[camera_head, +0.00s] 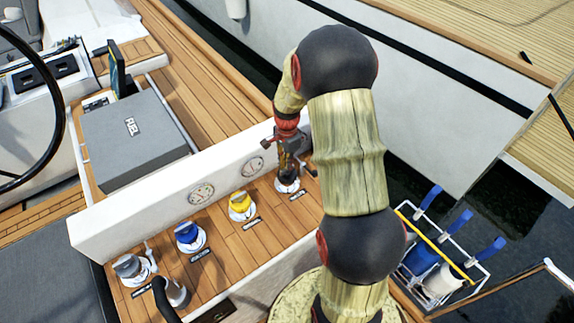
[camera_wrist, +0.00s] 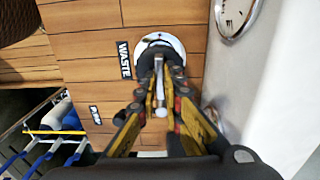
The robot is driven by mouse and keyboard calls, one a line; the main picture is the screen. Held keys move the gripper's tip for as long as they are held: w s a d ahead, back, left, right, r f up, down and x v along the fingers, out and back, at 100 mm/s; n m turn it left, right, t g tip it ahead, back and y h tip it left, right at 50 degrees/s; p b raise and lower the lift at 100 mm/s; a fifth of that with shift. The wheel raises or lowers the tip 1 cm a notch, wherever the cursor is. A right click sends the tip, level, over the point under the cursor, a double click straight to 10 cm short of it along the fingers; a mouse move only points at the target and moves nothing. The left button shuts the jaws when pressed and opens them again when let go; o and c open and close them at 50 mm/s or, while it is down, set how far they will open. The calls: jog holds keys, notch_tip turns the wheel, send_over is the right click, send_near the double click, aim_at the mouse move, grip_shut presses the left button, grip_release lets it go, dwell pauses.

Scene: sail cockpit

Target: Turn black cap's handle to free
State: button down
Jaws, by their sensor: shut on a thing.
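The black cap (camera_head: 287,185) sits on a white round flange on the wooden deck at the right end of a row of caps. In the wrist view its white flange (camera_wrist: 163,42) lies beside a black WASTE label (camera_wrist: 124,60). A grey metal handle (camera_wrist: 160,84) with a pale round end stands between my fingers. My gripper (camera_head: 289,165) points down over the cap, and its fingers (camera_wrist: 166,92) are shut on the handle. The fingers hide most of the cap body, and its handle angle is hard to tell in the head view.
Yellow (camera_head: 240,204), blue (camera_head: 186,235) and grey (camera_head: 128,266) caps stand to the left along the deck. A white wall with gauges (camera_head: 202,193) runs close behind the row. A winch (camera_head: 177,292) stands at front left. A rack with bottles (camera_head: 440,262) is at right.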

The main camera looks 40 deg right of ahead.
dwell(0.4)
jog(key=n+p, duration=0.2)
jog(key=n, duration=0.1)
jog(key=shift+r+n+p, duration=0.15)
jog(key=shift+n+p, duration=0.15)
jog(key=shift+p, duration=0.05)
jog(key=n+p, duration=0.2)
jog(key=n, duration=0.3)
jog(key=shift+p, duration=0.3)
jog(key=n+p, duration=0.1)
jog(key=n, duration=0.4)
jog(key=shift+p, duration=0.35)
jog(key=shift+n+p, duration=0.6)
jog(key=shift+n, duration=1.5)
jog(key=c, duration=1.9)
grip_release()
